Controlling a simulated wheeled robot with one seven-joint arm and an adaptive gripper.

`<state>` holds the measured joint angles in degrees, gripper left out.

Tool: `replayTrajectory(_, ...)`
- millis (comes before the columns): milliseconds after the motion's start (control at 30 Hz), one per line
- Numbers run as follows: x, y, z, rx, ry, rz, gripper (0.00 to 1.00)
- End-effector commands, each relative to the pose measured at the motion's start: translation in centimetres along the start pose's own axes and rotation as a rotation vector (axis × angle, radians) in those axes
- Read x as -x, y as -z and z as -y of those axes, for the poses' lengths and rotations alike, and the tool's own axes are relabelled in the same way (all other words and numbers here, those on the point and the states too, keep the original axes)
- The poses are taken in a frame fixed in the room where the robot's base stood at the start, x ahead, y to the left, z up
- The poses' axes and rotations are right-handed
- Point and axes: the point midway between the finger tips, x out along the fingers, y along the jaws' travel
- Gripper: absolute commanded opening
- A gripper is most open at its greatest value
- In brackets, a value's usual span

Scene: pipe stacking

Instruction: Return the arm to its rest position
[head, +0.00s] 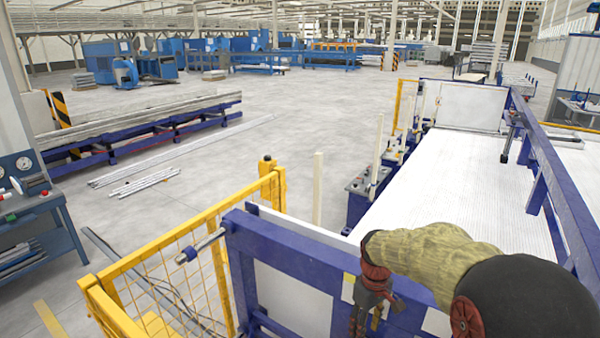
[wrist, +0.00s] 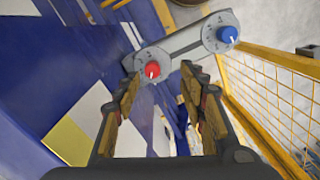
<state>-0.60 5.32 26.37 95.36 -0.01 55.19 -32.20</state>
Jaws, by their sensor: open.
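My gripper (head: 370,312) hangs at the lower right of the head view, beside the blue frame (head: 300,257) of the machine. My arm reaches in from the lower right corner. In the wrist view my gripper (wrist: 158,95) is open, with nothing between its fingers. Beyond the fingertips a grey control bar (wrist: 185,43) carries a red knob (wrist: 152,70) and a blue knob (wrist: 227,35). The fingers look apart from the knobs, though the exact distance is hard to tell.
A yellow mesh fence (head: 180,262) stands left of the blue frame. A white ribbed bed (head: 455,190) of pipes or slats stretches behind my arm. A blue rack (head: 150,135) with long pipes stands at the left. The grey floor (head: 240,170) between is mostly clear.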

Motion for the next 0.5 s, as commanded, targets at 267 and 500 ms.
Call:
replayTrajectory(267, 0.9, -5.7, 3.5, -0.259, -0.015, -0.033, 0.42)
replayTrajectory(500, 0.8, -11.4, 7.0, -0.444, -0.046, -0.129, 0.42)
